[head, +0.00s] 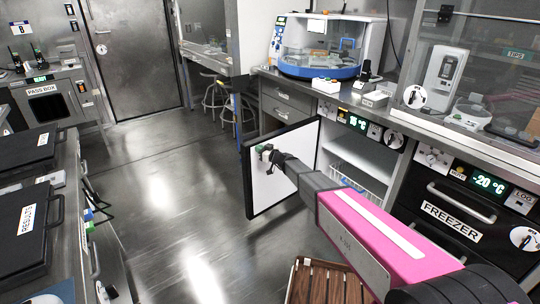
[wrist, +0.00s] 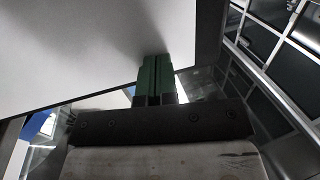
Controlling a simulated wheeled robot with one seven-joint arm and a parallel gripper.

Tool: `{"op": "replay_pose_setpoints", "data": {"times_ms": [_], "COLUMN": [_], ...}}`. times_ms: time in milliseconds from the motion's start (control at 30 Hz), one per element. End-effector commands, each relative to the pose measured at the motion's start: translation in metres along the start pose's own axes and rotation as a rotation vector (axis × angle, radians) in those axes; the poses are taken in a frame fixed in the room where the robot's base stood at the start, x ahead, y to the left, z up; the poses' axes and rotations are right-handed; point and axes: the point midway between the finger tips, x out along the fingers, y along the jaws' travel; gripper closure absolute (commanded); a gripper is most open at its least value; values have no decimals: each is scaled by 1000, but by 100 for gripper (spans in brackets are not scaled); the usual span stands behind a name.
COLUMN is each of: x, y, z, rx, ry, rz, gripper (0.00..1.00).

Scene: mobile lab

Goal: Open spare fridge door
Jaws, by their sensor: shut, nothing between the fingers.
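A fridge door (head: 283,188) with a white inner face and dark edges stands open in the head view, swung out from a fridge with white shelves (head: 358,157). No name label on this fridge is readable. My gripper (head: 264,149) is shut and empty, at the inner side of the door near its upper free edge. In the wrist view my green fingertips (wrist: 155,75) are together in front of the white door panel (wrist: 85,45). I cannot tell whether they touch it. The door's outer face and handle are hidden.
A black freezer (head: 455,212) with a handle is at the right. A counter (head: 345,98) with a blue-based machine (head: 330,47) is above the fridge. A slatted wooden thing (head: 325,284) stands below my arm. The metal floor (head: 165,190) left of the door is clear.

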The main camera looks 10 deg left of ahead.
Motion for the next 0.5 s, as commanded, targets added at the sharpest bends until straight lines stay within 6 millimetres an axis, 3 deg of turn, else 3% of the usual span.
{"op": "replay_pose_setpoints", "data": {"times_ms": [33,200,500], "x": [19,45,49], "y": [3,5,4], "z": [1,0,0], "rx": [0,1,1], "ry": [1,1,0], "rz": [-2,0,0], "gripper": [100,100,100]}}
